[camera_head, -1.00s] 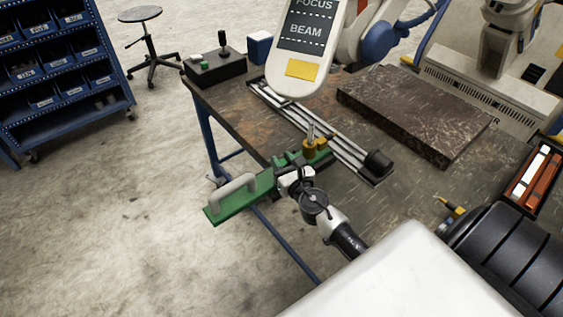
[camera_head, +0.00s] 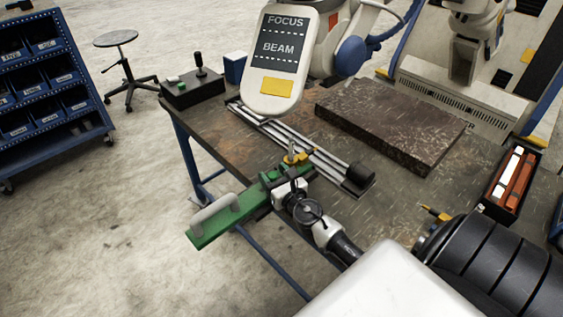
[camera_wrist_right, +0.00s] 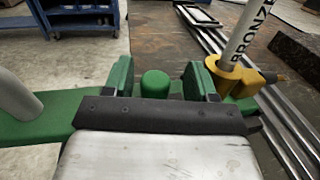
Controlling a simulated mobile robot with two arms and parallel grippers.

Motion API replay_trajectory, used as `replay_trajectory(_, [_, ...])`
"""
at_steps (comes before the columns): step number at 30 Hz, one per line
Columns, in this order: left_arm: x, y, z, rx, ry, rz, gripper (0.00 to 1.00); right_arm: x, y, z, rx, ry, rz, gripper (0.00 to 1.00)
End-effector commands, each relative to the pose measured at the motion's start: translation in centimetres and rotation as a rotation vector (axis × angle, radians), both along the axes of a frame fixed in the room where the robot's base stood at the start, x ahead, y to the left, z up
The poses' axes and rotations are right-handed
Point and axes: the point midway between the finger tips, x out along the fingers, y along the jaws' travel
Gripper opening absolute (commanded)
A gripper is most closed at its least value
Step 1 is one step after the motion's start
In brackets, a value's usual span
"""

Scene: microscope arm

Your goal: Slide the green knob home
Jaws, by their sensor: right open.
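The green knob (camera_wrist_right: 155,84) is a short round-topped peg in the right wrist view. It stands between two upright green plates; I cannot tell whether these belong to the fixture or to my fingers. The knob is on a long green rail (camera_head: 238,217) with a grey handle (camera_head: 215,214). My right gripper (camera_head: 287,181) is open over the rail, around or just beside the knob; contact cannot be told. In the head view, the hand largely hides the knob. A yellow clamp (camera_wrist_right: 232,82) around a grey rod marked BRONZE (camera_wrist_right: 248,38) stands just right of the plates. My left gripper is not in view.
A workbench (camera_head: 225,145) carries metal rails (camera_head: 305,147), a dark stone slab (camera_head: 392,122), a control box (camera_head: 195,92) and a tray of coloured bars (camera_head: 512,180). A FOCUS/BEAM panel (camera_head: 280,58) hangs over the bench.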

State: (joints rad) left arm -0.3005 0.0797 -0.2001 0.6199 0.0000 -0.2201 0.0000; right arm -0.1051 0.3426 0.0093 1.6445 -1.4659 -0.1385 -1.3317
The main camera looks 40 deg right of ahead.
Motion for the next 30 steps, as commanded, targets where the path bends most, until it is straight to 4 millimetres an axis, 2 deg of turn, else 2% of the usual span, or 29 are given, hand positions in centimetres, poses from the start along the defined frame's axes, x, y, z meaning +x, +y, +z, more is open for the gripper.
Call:
replay_trajectory(9, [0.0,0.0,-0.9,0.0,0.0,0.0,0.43,-5.8,0.6,-0.3,-0.001,0.002,0.0,0.57])
replay_trajectory(15, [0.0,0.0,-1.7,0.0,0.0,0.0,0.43,-8.9,0.9,-0.3,-0.001,0.001,-0.003,0.57])
replay_trajectory(21, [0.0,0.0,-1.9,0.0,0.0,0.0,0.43,-10.2,1.0,0.0,0.0,-0.001,-0.003,0.57])
replay_trajectory(30, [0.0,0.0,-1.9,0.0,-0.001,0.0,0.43,-10.3,1.0,0.0,0.0,-0.001,-0.003,0.57])
